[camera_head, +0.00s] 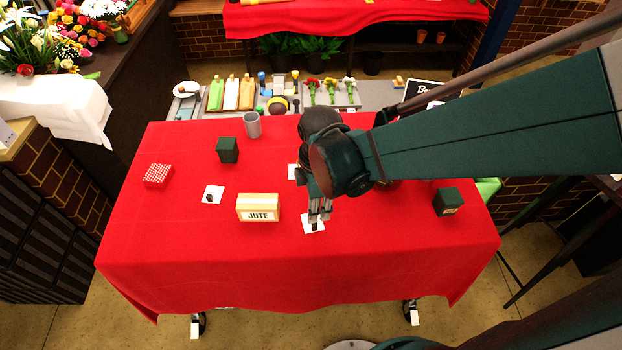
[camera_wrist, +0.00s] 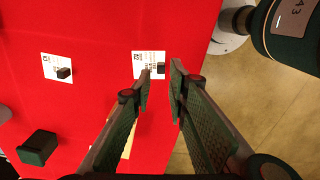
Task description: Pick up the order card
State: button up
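Several white cards lie flat on the red table, each with a small dark piece on it; I cannot tell by print which is the order card. One card (camera_head: 306,228) lies directly below my gripper (camera_head: 319,217), near the table's front. In the wrist view this card (camera_wrist: 142,58) shows dark print on its left, and its dark piece (camera_wrist: 160,70) appears between the fingertips. My gripper (camera_wrist: 162,72) is open, pointing down, with nothing held. Contact with the card cannot be told. A second card (camera_head: 292,171) lies farther back, partly hidden by my arm; the wrist view shows it too (camera_wrist: 57,67).
A third card (camera_head: 215,189) lies to the left. A cream JUTE box (camera_head: 258,208) stands just left of my gripper. Dark green boxes (camera_head: 228,150) (camera_head: 447,202), a red patterned box (camera_head: 158,176) and a grey cup (camera_head: 252,125) stand around. The front strip is clear.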

aim_at(316, 224)
jog(key=shift+s+a, duration=0.1)
jog(key=shift+f, duration=0.1)
dwell(0.3)
jog(key=shift+f, duration=1.25)
jog(key=shift+f+b, duration=0.35)
jog(key=shift+f, duration=2.25)
jog(key=c, duration=0.5)
jog(key=shift+o, duration=0.2)
jog(key=shift+r, duration=0.1)
